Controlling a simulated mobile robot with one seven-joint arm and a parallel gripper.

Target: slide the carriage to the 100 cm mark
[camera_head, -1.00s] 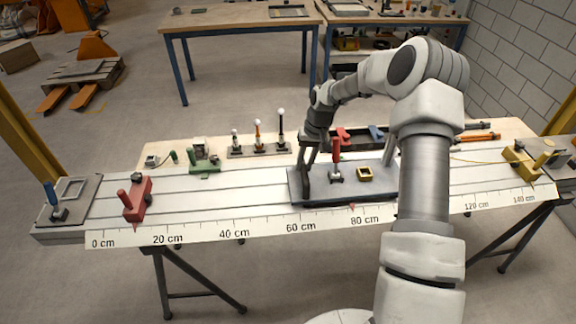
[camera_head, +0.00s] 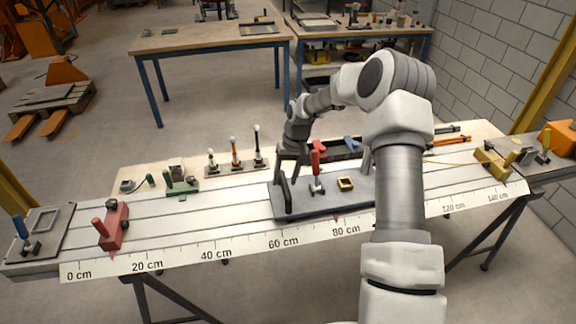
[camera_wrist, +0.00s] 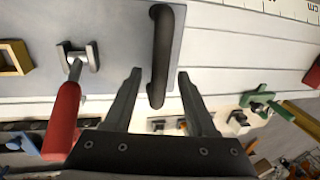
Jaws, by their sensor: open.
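The carriage (camera_head: 300,207) is a grey plate on the white rails, with a dark upright handle (camera_head: 284,194) at its left end and another handle (camera_head: 367,160) at its right, partly behind my arm. A red-handled clamp (camera_head: 316,168) and a yellow square frame (camera_head: 345,184) sit on it. Its red pointer (camera_head: 336,218) is close to the 80 cm label on the scale (camera_head: 215,245). My gripper (camera_head: 290,168) is at the left handle. In the wrist view the open fingers (camera_wrist: 159,76) stand either side of the handle bar (camera_wrist: 161,40), with gaps visible.
A red block (camera_head: 113,226) stands on the rails near 10 cm, a yellow block (camera_head: 492,163) near the right end. A green clamp (camera_head: 182,185) and small posts (camera_head: 235,160) stand behind the rails. My arm covers the scale around 100 cm.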

